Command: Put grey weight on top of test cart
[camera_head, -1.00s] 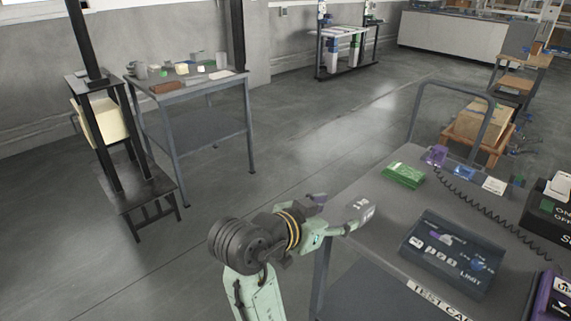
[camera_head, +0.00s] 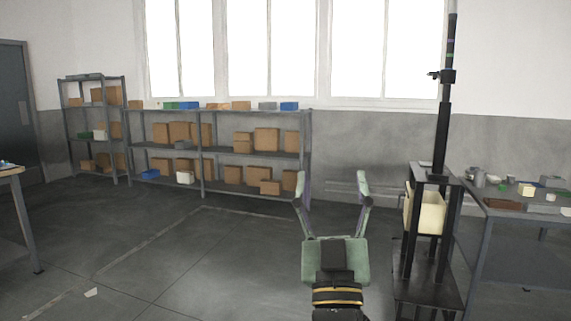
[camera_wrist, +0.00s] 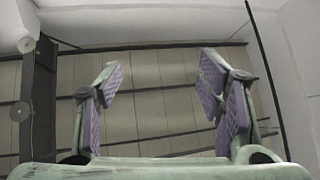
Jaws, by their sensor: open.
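My gripper (camera_head: 333,190) is open and empty, raised in front of my body in the head view. Its two fingers stand apart and point away over the floor. The wrist view also shows the open gripper (camera_wrist: 160,85), with purple-padded fingers and nothing between them. The test cart is out of view in both current views. I cannot make out the grey weight in either view. Small grey pieces (camera_head: 478,178) stand on the workbench at right, too small to identify.
The workbench (camera_head: 510,213) is at right. A black lift column (camera_head: 441,140) on a stand holding a cream box (camera_head: 427,212) is just right of my gripper. Shelves (camera_head: 204,170) with cardboard boxes line the far wall. A table edge (camera_head: 10,172) is at far left.

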